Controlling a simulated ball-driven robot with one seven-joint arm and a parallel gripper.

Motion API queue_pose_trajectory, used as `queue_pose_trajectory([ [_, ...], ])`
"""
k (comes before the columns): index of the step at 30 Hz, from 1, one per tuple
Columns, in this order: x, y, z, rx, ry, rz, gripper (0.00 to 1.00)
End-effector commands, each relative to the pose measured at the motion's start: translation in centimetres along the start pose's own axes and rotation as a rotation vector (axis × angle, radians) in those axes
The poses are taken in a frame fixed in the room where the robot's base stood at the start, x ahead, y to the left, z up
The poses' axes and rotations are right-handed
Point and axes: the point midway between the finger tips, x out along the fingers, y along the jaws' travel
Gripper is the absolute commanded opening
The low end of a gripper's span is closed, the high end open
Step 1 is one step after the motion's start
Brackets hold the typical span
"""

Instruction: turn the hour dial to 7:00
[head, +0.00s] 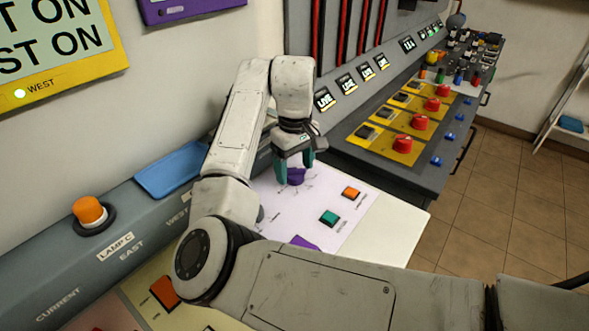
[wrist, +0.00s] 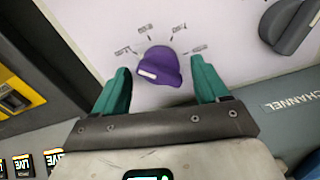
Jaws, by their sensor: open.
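The purple hour dial (wrist: 160,62) sits on a white panel, with small labels around its far side that are too blurred to read surely. Its white mark (wrist: 147,73) faces lower left in the wrist view, below the leftmost label. In the head view the dial (head: 296,178) shows beneath my fingers. My gripper (wrist: 160,70) is open, with one teal finger on each side of the dial. A gap shows between each finger and the dial in the wrist view. My gripper (head: 294,170) points down at the panel in the head view.
An orange button (head: 351,193) and a green button (head: 329,217) are on the white panel near the dial. A dark grey knob (wrist: 290,25) is beside it in the wrist view. A dark console with red knobs (head: 402,144) stands to the right. Tiled floor (head: 530,200) is clear.

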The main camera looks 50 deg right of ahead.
Motion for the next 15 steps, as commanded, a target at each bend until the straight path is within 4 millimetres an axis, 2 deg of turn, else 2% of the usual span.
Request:
queue_pose_trajectory([
  [4,0.96,-0.05,-0.01,-0.001,0.0,0.0,0.74],
  [13,1.1,-0.04,-0.01,-0.001,0.0,0.0,0.74],
  [15,1.1,-0.03,-0.01,-0.001,0.0,0.0,0.67],
])
